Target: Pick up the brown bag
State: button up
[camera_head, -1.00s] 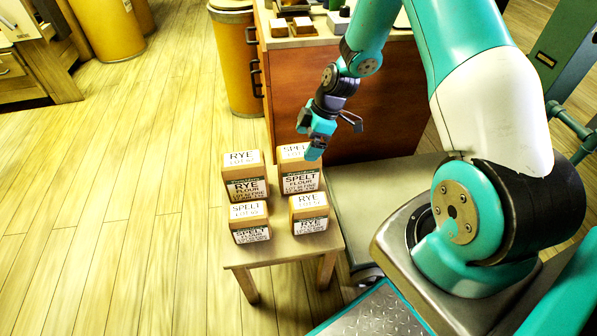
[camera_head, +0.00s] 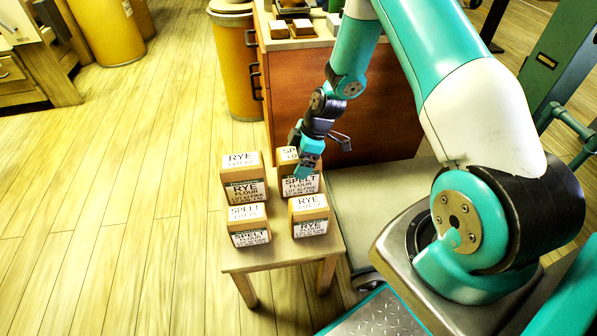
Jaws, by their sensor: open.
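Several brown flour bags stand upright on a small wooden table (camera_head: 268,258). A larger bag labelled RYE (camera_head: 243,180) is at the back left, and a larger one labelled SPELT (camera_head: 290,187) is at the back right. A smaller SPELT bag (camera_head: 249,226) is at the front left, and a smaller RYE bag (camera_head: 310,217) is at the front right. My gripper (camera_head: 318,160) is open and empty, above the back right SPELT bag and hiding part of its top. I cannot tell whether it touches the bag.
A wooden cabinet (camera_head: 375,125) with small items on top stands right behind the table. A yellow drum (camera_head: 235,70) stands at its left. More drums (camera_head: 102,40) and a drawer unit (camera_head: 15,75) are at the far left. The plank floor left of the table is clear.

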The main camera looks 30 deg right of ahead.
jog(key=shift+f, duration=0.25)
jog(key=shift+r, duration=0.1)
jog(key=c, duration=1.9)
jog(key=shift+o, duration=0.2)
